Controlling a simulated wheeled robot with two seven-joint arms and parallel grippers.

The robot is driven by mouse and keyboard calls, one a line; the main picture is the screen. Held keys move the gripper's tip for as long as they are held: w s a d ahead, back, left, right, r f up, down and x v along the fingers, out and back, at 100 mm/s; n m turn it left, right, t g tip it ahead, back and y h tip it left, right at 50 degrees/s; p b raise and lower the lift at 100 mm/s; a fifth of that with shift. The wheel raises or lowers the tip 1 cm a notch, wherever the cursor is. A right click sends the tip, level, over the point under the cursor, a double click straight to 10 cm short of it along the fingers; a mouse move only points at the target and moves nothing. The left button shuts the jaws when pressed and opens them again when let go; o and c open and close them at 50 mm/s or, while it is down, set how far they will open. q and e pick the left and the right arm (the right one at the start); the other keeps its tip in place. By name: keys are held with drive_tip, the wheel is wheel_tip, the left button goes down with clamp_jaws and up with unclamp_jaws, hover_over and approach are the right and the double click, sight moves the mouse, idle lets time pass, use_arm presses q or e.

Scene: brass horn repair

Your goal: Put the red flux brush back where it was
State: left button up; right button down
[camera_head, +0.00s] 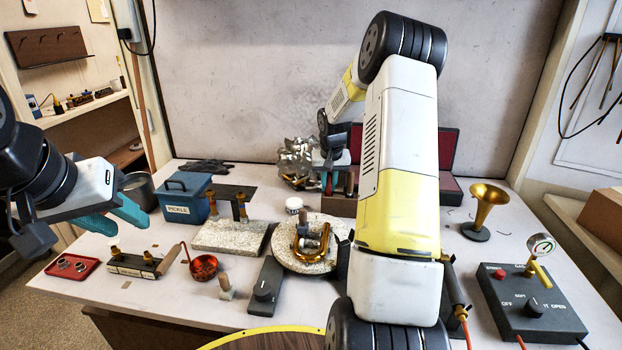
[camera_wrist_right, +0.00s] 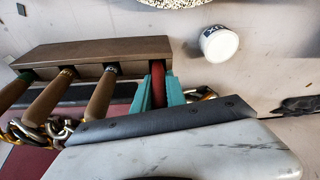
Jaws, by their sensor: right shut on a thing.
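The red flux brush (camera_wrist_right: 158,82) shows as a red handle between the teal fingers of my right gripper (camera_wrist_right: 159,92), which is shut on it. It is at the right end of a brown rack (camera_wrist_right: 90,52) in the right wrist view. I cannot tell whether its lower end sits in the rack. In the head view, my right gripper (camera_head: 328,180) is small and partly hidden, above the brown rack (camera_head: 341,206). My left gripper (camera_head: 131,225) is open and empty over the left of the bench, its teal fingers apart.
Other handled tools (camera_wrist_right: 50,95) stand in the rack left of the brush. A white flux jar (camera_head: 293,205) stands nearby. A round pad (camera_head: 335,228) with brass tubing, a blue pickle box (camera_head: 184,197) and a brass bell (camera_head: 486,205) are on the bench. My right arm hides part of it.

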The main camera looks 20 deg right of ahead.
drive_tip(key=c, duration=1.4)
unclamp_jaws()
drive_tip(key=shift+o, duration=0.2)
drive_tip(key=v, duration=1.2)
drive_tip(key=s+a+r+n+t, duration=0.1)
drive_tip(key=s+a+r, duration=0.6)
drive_tip(key=s+r, duration=0.1)
drive_tip(key=s+a+r+n+t+y, duration=0.1)
drive_tip(key=s+a, duration=0.4)
drive_tip(key=s, duration=0.6)
drive_tip(key=s+a+r+n+t+y, duration=0.1)
drive_tip(key=s+a, duration=0.4)
drive_tip(key=s, duration=0.7)
drive_tip(key=shift+s+a+r+n+y, duration=0.2)
drive_tip(key=shift+r+n+y, duration=0.1)
drive_tip(key=shift+y, duration=0.2)
